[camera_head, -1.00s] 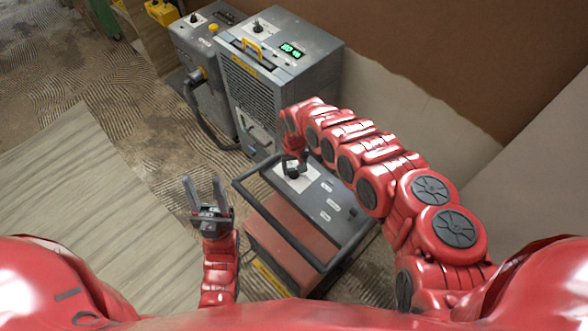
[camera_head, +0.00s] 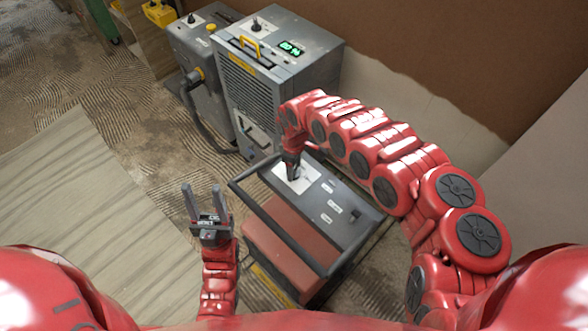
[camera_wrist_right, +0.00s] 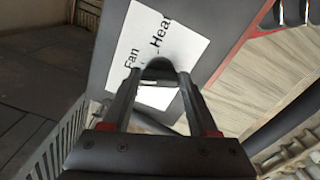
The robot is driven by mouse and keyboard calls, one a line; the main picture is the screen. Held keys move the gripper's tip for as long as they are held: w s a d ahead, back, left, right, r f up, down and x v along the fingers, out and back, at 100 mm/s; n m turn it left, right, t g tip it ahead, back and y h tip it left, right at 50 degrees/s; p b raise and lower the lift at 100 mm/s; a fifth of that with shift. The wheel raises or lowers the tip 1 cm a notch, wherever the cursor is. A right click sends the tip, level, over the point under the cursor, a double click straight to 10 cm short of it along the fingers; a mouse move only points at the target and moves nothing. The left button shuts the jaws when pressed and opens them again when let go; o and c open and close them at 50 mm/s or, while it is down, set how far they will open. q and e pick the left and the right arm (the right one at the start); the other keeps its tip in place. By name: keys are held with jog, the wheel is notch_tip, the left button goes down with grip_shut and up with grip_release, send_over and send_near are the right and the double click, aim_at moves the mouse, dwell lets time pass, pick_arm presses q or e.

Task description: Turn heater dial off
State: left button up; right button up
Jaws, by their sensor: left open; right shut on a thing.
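The heater (camera_head: 288,248) is a red machine with a grey top panel and a dark tubular frame, in the lower middle of the head view. Its dial (camera_wrist_right: 157,67) is a dark rounded knob on a white plate (camera_wrist_right: 188,40) lettered "Fan" and "Heat". My right gripper (camera_head: 292,177) points down at this plate and is shut on the dial, one finger on each side. The fingers hide much of the knob, so its exact setting cannot be read. My left gripper (camera_head: 207,207) is open and empty, left of the heater and apart from it.
A tall grey unit (camera_head: 305,75) with a green display and yellow handle stands behind the heater. Another grey machine (camera_head: 188,45) with a hose is beside it. The heater's tubular bar (camera_head: 282,232) rises near my right gripper. The floor at left is open.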

jog(key=n+b, duration=0.1)
jog(key=n, duration=0.3)
jog(key=shift+w, duration=0.15)
jog(key=shift+n+b, duration=0.65)
jog(key=shift+n, duration=1.25)
jog(key=o, duration=1.4)
notch_tip(320, 180, up, 17)
jog(key=shift+r+b, duration=0.2)
jog(key=shift+b, duration=0.55)
